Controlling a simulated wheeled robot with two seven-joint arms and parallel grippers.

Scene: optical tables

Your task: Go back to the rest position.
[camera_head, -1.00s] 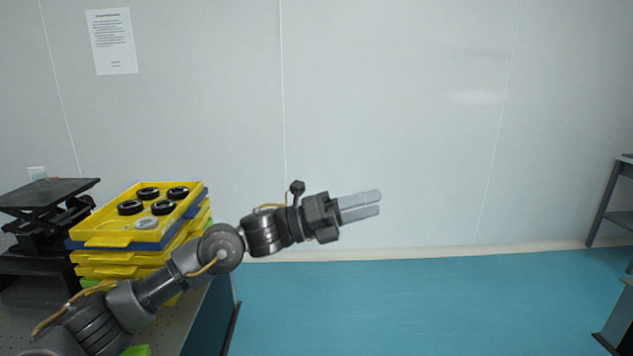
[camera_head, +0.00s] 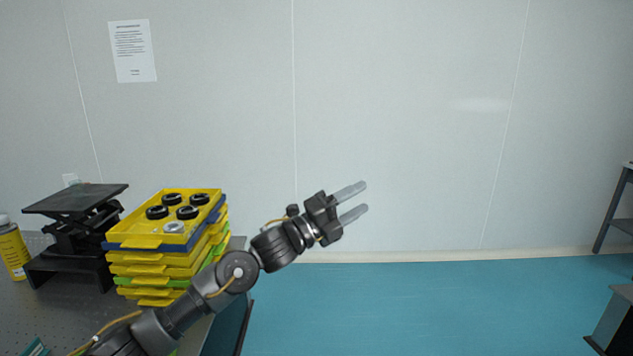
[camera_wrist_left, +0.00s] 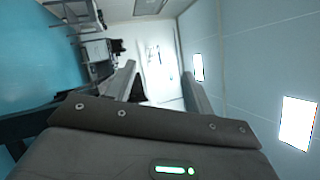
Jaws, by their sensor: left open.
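My left gripper (camera_head: 361,200) is open and empty, its two pale fingers apart, held in the air over the blue floor in front of the wall. My left arm comes in from the lower left and passes in front of the right side of the table. In the left wrist view the fingers of my left gripper (camera_wrist_left: 158,85) stand apart with nothing between them. My right gripper is not in view.
A stack of yellow, blue and green trays (camera_head: 160,262) stands on the grey table (camera_head: 60,310), with black rings in the top tray. A black lab jack (camera_head: 75,215) and a yellow bottle (camera_head: 12,248) are to its left.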

